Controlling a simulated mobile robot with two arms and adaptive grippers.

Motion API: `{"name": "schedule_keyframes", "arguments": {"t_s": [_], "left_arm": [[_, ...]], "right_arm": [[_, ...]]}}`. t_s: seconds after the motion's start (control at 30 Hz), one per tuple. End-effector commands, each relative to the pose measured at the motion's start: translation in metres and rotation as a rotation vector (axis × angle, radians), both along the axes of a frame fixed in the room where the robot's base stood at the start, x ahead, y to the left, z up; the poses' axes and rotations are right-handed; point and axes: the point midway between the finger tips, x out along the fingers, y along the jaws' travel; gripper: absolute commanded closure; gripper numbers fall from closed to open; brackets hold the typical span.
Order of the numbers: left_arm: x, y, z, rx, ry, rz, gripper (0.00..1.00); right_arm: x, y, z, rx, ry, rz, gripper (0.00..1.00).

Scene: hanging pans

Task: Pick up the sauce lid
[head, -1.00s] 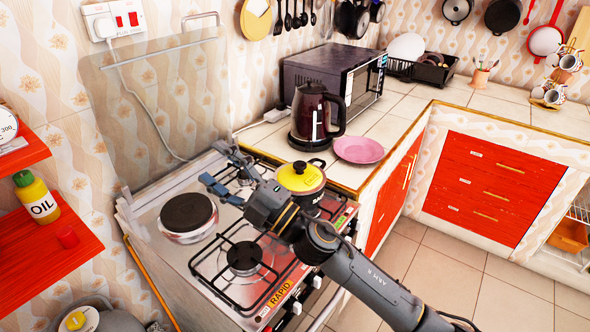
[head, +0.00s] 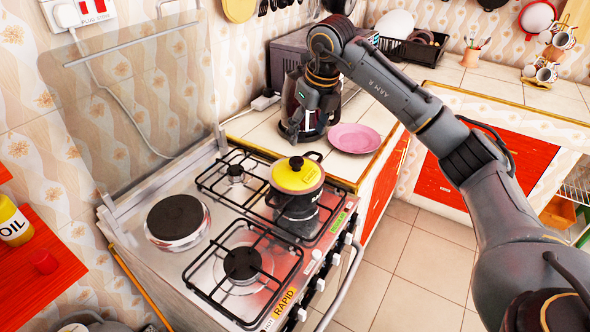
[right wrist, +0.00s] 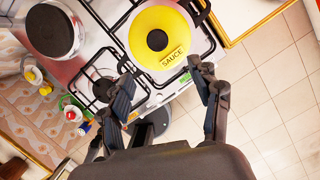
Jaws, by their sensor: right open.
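The yellow sauce lid (head: 297,175) with its black knob sits on a dark pot (head: 298,208) on the stove's right rear side. The right wrist view shows the lid (right wrist: 170,52) from above, with the word SAUCE on it. My right gripper (head: 308,124) is up behind the lid, in front of the kettle, pointing down and apart from the lid. In the right wrist view its two fingers (right wrist: 163,78) are spread, with nothing between them; the lid lies beyond the fingertips. My left gripper is not in view.
The steel stove (head: 215,205) has several burners and a raised hotplate (head: 176,217). A dark kettle (head: 325,128) and a pink plate (head: 354,138) stand on the counter behind the pot. An oil bottle (head: 14,222) is on a red shelf at left.

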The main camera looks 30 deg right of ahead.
Motion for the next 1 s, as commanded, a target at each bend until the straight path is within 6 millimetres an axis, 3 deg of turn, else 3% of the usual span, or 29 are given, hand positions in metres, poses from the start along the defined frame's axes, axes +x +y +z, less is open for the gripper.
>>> {"name": "schedule_keyframes", "arguments": {"t_s": [0.1,0.3,0.57,0.8,1.0], "left_arm": [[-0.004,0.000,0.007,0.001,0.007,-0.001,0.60],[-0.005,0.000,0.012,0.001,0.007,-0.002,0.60],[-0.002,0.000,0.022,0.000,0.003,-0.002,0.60],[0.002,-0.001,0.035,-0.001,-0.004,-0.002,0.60],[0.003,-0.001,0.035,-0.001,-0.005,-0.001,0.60]], "right_arm": [[0.006,0.002,-0.025,0.002,0.006,0.002,0.37],[0.015,0.004,-0.055,0.004,0.003,0.004,0.37],[0.023,0.006,-0.073,0.005,0.004,0.006,0.37],[0.035,0.007,-0.105,0.005,0.002,0.005,0.37],[0.037,0.006,-0.112,0.005,-0.001,0.006,0.37]]}}
